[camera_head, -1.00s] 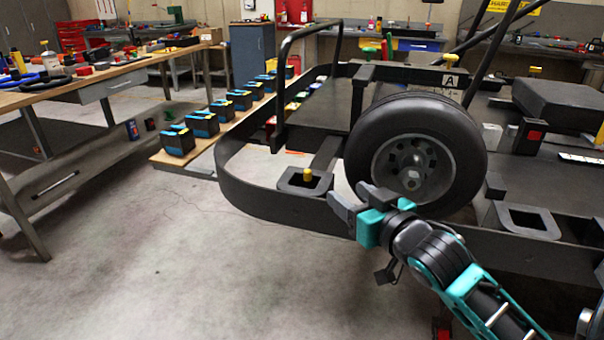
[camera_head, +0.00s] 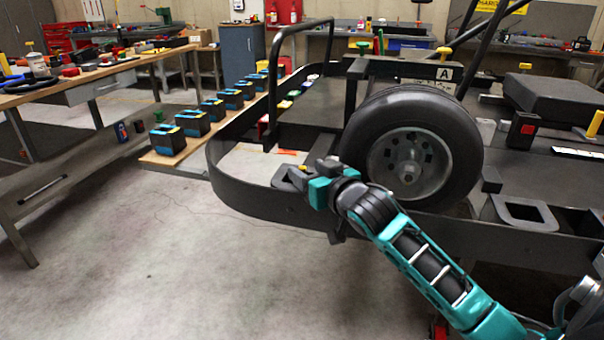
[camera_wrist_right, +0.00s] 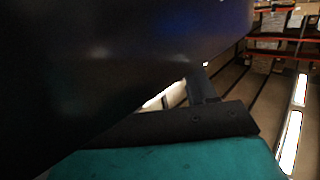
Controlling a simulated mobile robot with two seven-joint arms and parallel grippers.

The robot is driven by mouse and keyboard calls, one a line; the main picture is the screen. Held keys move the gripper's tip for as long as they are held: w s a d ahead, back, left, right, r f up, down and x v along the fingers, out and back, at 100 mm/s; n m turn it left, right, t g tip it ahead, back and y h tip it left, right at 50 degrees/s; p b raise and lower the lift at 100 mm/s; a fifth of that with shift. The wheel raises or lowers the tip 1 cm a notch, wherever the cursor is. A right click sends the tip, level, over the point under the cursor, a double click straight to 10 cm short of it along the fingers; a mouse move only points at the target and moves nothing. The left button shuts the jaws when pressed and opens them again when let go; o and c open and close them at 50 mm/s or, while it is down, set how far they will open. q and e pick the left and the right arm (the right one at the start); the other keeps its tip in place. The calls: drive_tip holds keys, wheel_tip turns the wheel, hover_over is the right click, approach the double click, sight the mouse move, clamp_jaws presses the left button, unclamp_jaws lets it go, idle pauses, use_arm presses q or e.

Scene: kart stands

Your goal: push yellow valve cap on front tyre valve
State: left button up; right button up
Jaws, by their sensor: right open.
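The yellow valve cap (camera_head: 303,168) is a small yellow spot at the dark bracket on the kart's side, partly hidden by my right gripper. My right gripper (camera_head: 316,169) is open and close beside the cap; whether its fingers straddle or touch it I cannot tell. The front tyre (camera_head: 411,106), black with a grey hub, stands right of the gripper. Its valve is too small to make out. In the wrist view, a large dark surface fills the upper left, above my teal gripper body (camera_wrist_right: 170,160) and a dark finger; no cap shows there. My left gripper is out of view.
The black kart frame rail (camera_head: 255,200) curves around the gripper's left, and a tall roll bar (camera_head: 272,85) rises behind. Another dark bracket (camera_head: 523,212) lies right of the tyre. A workbench (camera_head: 90,78) stands at the left. The floor in front is clear.

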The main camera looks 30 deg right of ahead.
drive_tip(key=shift+w+f, duration=0.2)
drive_tip(key=shift+w, duration=0.8)
drive_tip(key=shift+c, duration=0.4)
clamp_jaws()
